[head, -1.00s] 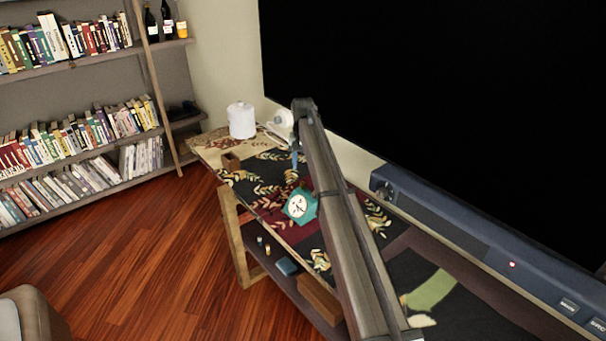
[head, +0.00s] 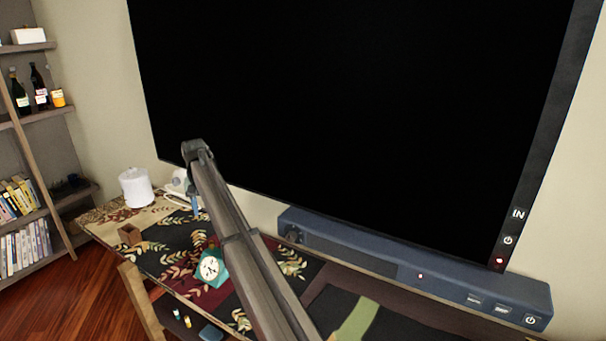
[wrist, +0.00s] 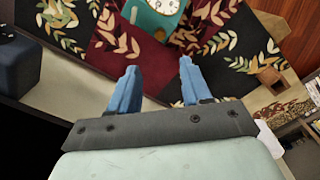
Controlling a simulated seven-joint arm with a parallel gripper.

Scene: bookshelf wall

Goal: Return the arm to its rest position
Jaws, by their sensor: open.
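My arm (head: 240,240) reaches out over the table with the patterned cloth in the head view. In the wrist view my gripper (wrist: 156,88) has two blue fingers spread apart with nothing between them. It is above the table cloth, near a teal clock (wrist: 155,18) with a white face. The clock also shows in the head view (head: 212,268), standing on the cloth just left of my arm. In the head view the gripper is mostly hidden behind the arm; only a bit of blue shows near its far end.
A large black screen (head: 350,110) and a dark blue soundbar (head: 420,275) stand behind the table. A white roll (head: 135,188) and a small brown wooden box (head: 129,235) are at the table's far left. Bookshelves (head: 50,118) stand further left.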

